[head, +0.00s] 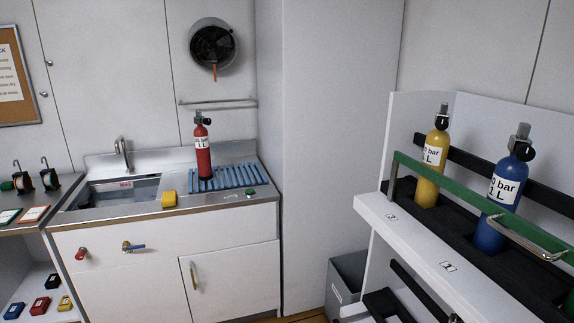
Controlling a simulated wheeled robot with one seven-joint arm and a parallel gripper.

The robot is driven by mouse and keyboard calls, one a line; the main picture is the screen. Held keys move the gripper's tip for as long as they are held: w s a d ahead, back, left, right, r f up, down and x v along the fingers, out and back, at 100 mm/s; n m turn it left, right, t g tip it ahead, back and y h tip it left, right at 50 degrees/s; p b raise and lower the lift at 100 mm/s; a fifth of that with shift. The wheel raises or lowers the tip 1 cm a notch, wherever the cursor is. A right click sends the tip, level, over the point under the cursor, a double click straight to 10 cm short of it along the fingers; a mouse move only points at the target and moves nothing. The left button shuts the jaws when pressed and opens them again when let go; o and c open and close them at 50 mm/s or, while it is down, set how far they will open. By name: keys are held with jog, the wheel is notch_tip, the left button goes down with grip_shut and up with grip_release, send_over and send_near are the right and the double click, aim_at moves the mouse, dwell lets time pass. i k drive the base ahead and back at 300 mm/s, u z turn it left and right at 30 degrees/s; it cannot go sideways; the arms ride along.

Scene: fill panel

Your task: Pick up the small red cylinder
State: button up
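The small red cylinder (203,152) stands upright on the blue slatted drainer (232,177) to the right of the sink. It has a white label and a dark valve on top. The wall stands behind it, and nothing touches its sides. My gripper is not in the head view.
A rail (218,102) runs along the wall behind. At right, a rack with a green bar (470,205) holds a yellow cylinder (432,160) and a blue cylinder (503,205).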

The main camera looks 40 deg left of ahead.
aim_at(200, 134)
jog(key=u, duration=2.05)
jog(key=i, duration=2.3)
jog(key=z, duration=0.05)
